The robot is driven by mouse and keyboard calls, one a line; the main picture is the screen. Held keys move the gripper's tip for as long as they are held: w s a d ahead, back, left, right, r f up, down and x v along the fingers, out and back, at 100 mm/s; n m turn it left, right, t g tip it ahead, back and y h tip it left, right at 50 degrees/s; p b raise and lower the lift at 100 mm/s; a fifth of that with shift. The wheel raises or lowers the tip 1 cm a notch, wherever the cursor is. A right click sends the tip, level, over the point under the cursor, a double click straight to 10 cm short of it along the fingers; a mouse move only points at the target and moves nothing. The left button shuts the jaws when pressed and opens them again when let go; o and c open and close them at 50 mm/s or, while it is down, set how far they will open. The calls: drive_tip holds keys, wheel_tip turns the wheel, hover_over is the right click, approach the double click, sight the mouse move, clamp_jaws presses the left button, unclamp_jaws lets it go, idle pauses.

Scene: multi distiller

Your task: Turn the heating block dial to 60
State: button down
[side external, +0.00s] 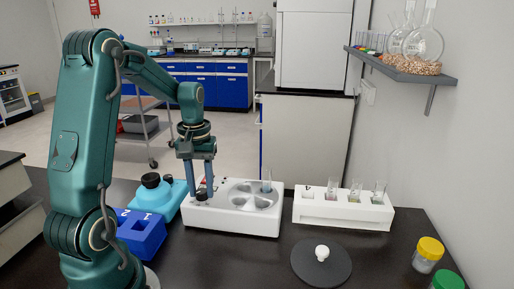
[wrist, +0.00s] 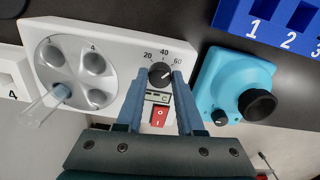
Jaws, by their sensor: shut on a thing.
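The white heating block (side external: 255,227) stands on the dark bench, and it also shows in the wrist view (wrist: 110,35). Its black dial (wrist: 160,75) sits below printed numbers 20, 40 and 60. A small pale mark on the dial seems to face up and right, toward 60; the exact reading is too small to tell. My gripper (wrist: 159,82) points down at the dial, one blue finger on each side, shut on it. In the side view my gripper (side external: 199,196) is at the block's left end, and the fingers partly hide the dial.
A red switch (wrist: 159,116) and a small display lie between my fingers. A glass tube (wrist: 45,105) stands in a block well. A cyan device (side external: 167,194) and blue rack (side external: 140,232) are close left. A white tube rack (side external: 340,210) stands right; a black disc (side external: 321,268) is in front.

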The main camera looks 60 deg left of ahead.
sight(201, 191)
drive_tip(key=shift+m, duration=0.5)
drive_tip(key=c, duration=0.5)
unclamp_jaws()
drive_tip(key=shift+r, duration=0.15)
drive_tip(key=shift+r, duration=2.5)
